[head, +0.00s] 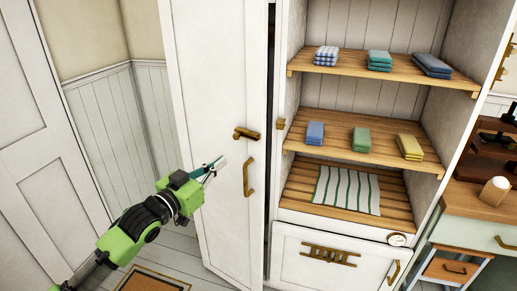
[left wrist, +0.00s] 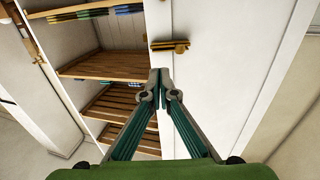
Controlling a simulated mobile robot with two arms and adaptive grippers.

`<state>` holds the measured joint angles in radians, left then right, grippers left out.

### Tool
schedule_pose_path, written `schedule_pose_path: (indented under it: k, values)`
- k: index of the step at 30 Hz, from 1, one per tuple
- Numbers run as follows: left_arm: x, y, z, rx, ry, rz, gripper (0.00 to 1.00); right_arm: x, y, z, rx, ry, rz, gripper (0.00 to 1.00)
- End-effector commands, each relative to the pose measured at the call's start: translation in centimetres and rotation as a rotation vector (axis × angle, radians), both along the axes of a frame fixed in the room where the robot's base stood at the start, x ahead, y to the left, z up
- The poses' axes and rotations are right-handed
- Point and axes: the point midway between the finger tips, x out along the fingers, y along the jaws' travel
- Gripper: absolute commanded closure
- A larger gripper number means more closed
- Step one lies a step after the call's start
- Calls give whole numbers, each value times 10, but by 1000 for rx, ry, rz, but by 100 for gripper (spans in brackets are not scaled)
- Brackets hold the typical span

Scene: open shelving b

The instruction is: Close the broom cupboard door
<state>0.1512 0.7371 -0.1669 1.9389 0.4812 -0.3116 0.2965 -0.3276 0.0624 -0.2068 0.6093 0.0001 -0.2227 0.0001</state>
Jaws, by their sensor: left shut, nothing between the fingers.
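The broom cupboard door (head: 218,70) is a tall white panel left of the open shelving in the head view. A dark gap shows along its right edge, so it looks slightly ajar. It carries a wooden latch (head: 246,134) and a brass-coloured handle (head: 248,178). My left gripper (head: 218,164) is shut and empty in front of the door, left of the handle and below the latch. In the left wrist view its fingertips (left wrist: 160,76) are together near the door's edge (left wrist: 205,75), below the latch (left wrist: 170,45). I cannot tell whether they touch the door.
Open shelves (head: 372,151) with folded cloths stand right of the door. A lower white cupboard front (head: 290,262) is beneath them. A wooden-topped desk (head: 475,200) is at the far right. A panelled white door (head: 40,130) is at the left, and a mat (head: 150,280) lies on the floor.

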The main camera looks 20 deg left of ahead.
Motion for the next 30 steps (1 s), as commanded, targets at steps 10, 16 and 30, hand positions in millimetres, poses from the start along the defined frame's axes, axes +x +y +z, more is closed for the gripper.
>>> schedule_pose_path:
  k: [10, 16, 30]
  values:
    - [26, -7, 8, -1, 6, -10, 100, 45, -19, 11, -20, -64, -3, 41]
    - [63, -18, 8, -3, 5, -9, 100, 42, -21, 21, -22, -58, -3, 41]
    - [126, -38, 6, 0, 6, -10, 100, 24, -10, 35, -11, -32, -1, 41]
